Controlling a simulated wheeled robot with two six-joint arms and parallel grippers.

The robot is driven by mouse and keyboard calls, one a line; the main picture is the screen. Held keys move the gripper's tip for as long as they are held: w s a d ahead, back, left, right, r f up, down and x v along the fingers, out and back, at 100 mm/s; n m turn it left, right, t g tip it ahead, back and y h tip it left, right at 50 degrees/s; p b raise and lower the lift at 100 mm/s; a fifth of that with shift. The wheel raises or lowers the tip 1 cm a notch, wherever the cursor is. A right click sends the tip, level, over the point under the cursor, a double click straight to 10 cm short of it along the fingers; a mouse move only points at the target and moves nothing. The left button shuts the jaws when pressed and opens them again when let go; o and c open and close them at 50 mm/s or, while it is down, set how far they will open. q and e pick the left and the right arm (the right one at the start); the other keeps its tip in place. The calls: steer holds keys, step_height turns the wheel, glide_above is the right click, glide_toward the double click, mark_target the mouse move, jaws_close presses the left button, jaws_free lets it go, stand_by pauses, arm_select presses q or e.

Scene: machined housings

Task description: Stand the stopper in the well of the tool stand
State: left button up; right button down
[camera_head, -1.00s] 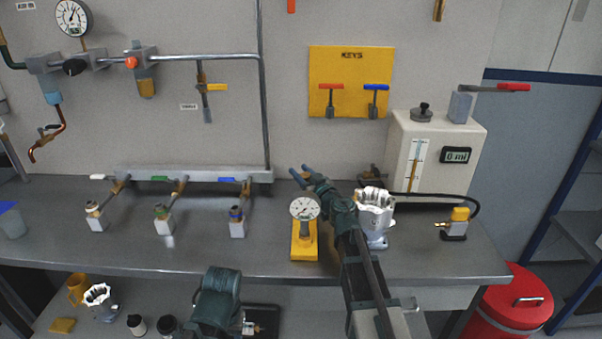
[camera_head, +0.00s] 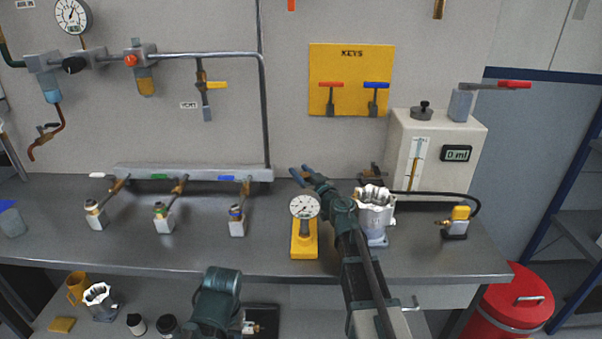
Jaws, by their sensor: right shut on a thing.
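My right arm reaches in from the bottom over the bench. Its gripper (camera_head: 303,174), with blue fingers, is over the back of the bench, just right of the grey manifold bar. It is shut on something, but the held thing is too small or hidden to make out. I cannot pick out the stopper with certainty. I cannot tell for sure which thing is the tool stand. A yellow block (camera_head: 304,246) with a round dial gauge (camera_head: 304,207) stands left of my right forearm. My left gripper is not clearly seen; a dark green arm part of mine shows at bottom centre.
A grey housing with a white scalloped cup (camera_head: 374,205) stands right beside my right forearm. A white tank (camera_head: 430,155) and a yellow-topped fitting (camera_head: 457,221) stand farther right. Several small valves stand along the left bench. The bench (camera_head: 270,225) is clear left of the yellow block.

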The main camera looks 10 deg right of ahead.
steer(key=shift+f+b, duration=0.85)
steer(key=shift+f, duration=0.05)
stand_by(0.8)
steer(key=shift+r+p, duration=0.6)
steer(key=shift+r, duration=0.05)
steer(key=shift+f+b, duration=0.75)
steer(key=shift+f, duration=0.05)
stand_by(0.9)
steer(key=shift+c, duration=1.9)
jaws_free()
steer(key=shift+s, duration=0.1)
steer(key=v, duration=0.7)
steer(key=shift+s, duration=0.15)
